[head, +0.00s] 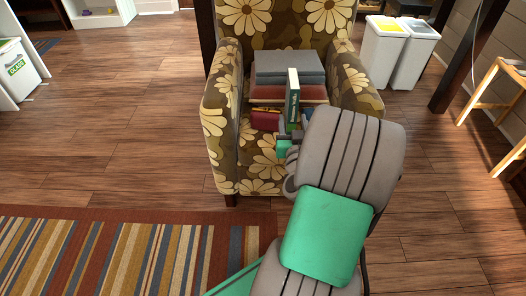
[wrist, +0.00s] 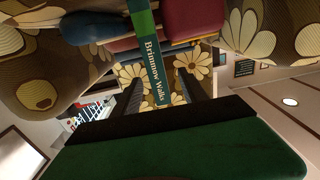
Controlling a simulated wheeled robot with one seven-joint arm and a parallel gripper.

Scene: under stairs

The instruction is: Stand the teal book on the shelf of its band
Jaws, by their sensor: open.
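A teal book (head: 292,98) stands upright on the seat of a flowered armchair (head: 246,30), its spine towards me. In the wrist view the teal book (wrist: 151,60) shows the title "Brimnow Walks". My gripper (head: 292,132) is low in front of the book at the seat, partly hidden by my own arm. In the wrist view my gripper (wrist: 161,84) is open, with one finger on each side of the book's spine; I cannot tell whether either touches it. I cannot single out the shelf of the book's band.
The chair's arms rise on both sides. White bins (head: 382,45) stand behind right, a wooden stool (head: 490,88) at right. Wooden floor at left is clear.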

